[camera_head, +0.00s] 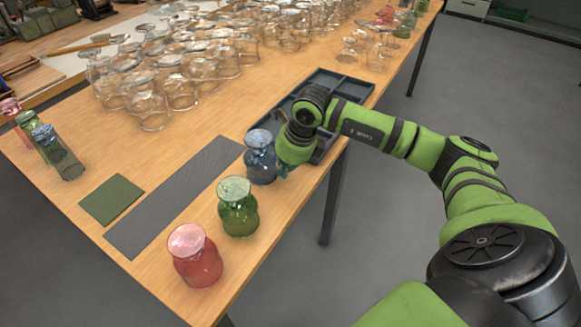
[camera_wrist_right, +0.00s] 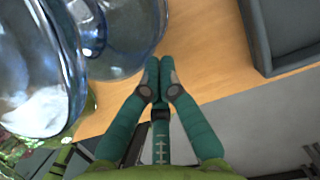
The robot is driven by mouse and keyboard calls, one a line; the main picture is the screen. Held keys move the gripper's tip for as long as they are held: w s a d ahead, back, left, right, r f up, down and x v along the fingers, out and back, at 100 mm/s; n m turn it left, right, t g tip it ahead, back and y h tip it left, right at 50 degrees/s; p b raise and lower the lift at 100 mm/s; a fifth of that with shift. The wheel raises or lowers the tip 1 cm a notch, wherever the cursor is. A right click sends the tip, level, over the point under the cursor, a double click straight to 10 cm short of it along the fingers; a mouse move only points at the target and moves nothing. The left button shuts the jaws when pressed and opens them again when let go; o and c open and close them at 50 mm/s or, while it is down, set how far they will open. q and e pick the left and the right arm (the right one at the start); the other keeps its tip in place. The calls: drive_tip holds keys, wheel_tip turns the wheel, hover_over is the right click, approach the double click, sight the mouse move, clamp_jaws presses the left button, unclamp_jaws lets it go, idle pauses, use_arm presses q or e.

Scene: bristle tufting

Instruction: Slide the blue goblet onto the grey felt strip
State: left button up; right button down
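The blue goblet (camera_head: 262,162) stands upright on the table near its front edge, with a round disc on top. It is just right of the far end of the grey felt strip (camera_head: 170,205), off it. My right gripper (camera_head: 285,168) is low over the table, right beside the goblet on its right side. In the right wrist view the fingertips (camera_wrist_right: 160,72) are together with nothing between them, and the blue glass (camera_wrist_right: 130,50) is at the left. Whether they touch the goblet I cannot tell. My left gripper is not in view.
A green goblet (camera_head: 238,208) and a red goblet (camera_head: 195,258) stand nearer along the front edge. A green felt square (camera_head: 112,199) lies left of the strip. A dark divided tray (camera_head: 350,88) is behind my gripper. Clear glasses (camera_head: 180,92) crowd the back.

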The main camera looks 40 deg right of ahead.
sight(245, 153)
drive_tip(key=shift+w+a+f, duration=0.1)
drive_tip(key=shift+w+a, duration=0.05)
drive_tip(key=shift+w, duration=0.15)
drive_tip(key=w+a+b, duration=0.1)
drive_tip(key=w, duration=0.2)
drive_tip(key=w+a+b, duration=0.2)
drive_tip(key=w, duration=0.1)
drive_tip(key=w+a+b, duration=0.1)
drive_tip(key=w, duration=0.3)
drive_tip(key=shift+a, duration=0.35)
drive_tip(key=shift+w+a+b, duration=0.25)
drive_tip(key=shift+w, duration=0.3)
drive_tip(key=shift+w+a+b, duration=0.2)
drive_tip(key=shift+w+b, duration=0.05)
drive_tip(key=shift+w, duration=0.3)
drive_tip(key=shift+w+a, duration=0.15)
drive_tip(key=shift+w, duration=0.3)
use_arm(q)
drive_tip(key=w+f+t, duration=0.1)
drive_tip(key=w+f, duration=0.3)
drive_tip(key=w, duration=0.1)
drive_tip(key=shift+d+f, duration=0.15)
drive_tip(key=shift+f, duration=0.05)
